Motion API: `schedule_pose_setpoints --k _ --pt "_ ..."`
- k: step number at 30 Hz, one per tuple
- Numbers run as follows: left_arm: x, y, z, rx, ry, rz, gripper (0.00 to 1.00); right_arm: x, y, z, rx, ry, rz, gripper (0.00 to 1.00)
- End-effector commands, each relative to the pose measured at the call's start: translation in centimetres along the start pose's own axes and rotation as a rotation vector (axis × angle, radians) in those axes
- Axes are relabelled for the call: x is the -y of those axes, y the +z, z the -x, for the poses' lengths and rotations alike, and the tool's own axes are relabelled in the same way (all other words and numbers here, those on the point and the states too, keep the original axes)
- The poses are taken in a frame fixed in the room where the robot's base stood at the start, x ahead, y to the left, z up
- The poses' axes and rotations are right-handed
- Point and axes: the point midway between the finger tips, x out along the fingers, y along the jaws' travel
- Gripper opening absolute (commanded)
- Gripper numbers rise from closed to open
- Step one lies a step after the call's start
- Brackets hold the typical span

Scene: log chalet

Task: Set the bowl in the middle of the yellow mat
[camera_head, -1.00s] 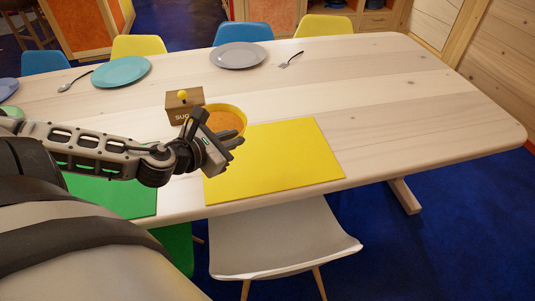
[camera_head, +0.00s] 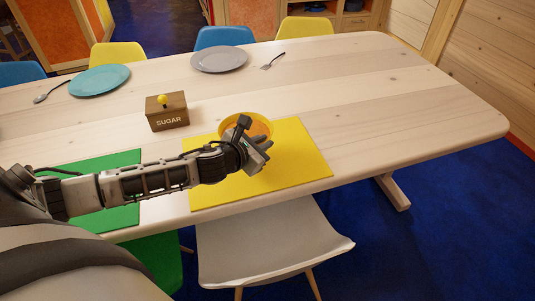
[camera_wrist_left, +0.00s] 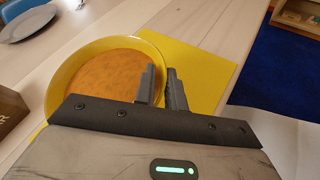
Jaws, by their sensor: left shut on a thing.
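The bowl (camera_head: 262,122), yellow outside with an orange-brown inside, is over the back middle part of the yellow mat (camera_head: 300,160). I cannot tell whether it touches the mat. My left gripper (camera_head: 256,146) is at the bowl's near side, shut on its rim. In the left wrist view the bowl (camera_wrist_left: 100,72) is upright, with its right rim between the fingers (camera_wrist_left: 163,88); the mat (camera_wrist_left: 205,80) shows beyond them. The arm and gripper hide the bowl's near side and part of the mat. My right gripper is not in view.
A wooden sugar box (camera_head: 168,118) with a yellow knob stands left of the bowl. A green mat (camera_head: 115,165) lies at the left, under my arm. The table's right side is clear.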

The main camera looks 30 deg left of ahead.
Motion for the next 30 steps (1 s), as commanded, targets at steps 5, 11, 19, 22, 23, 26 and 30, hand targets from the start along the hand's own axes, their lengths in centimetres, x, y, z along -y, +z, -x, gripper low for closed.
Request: schedule_pose_setpoints --k 5,11,19,22,23,26,30 --pt "0.5 -0.5 -1.5 0.004 0.003 -0.002 0.0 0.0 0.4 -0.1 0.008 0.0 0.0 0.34" --pt "1.5 -2.5 -3.0 0.001 0.001 0.003 0.0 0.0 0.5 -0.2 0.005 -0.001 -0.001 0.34" --pt "1.7 -3.4 -3.4 0.004 0.002 -0.003 0.0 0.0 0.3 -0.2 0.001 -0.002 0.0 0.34" --pt "1.7 -3.4 -3.4 0.004 0.002 -0.003 0.0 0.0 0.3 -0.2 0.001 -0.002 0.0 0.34" --pt "1.7 -3.4 -3.4 0.004 0.002 -0.003 0.0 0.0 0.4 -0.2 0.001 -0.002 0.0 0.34" --pt "1.8 -3.7 -3.6 0.004 0.002 -0.003 0.0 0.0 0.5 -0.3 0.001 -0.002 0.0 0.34" --pt "1.9 -3.8 -3.5 0.0 0.001 -0.001 0.34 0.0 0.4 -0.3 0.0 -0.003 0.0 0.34"
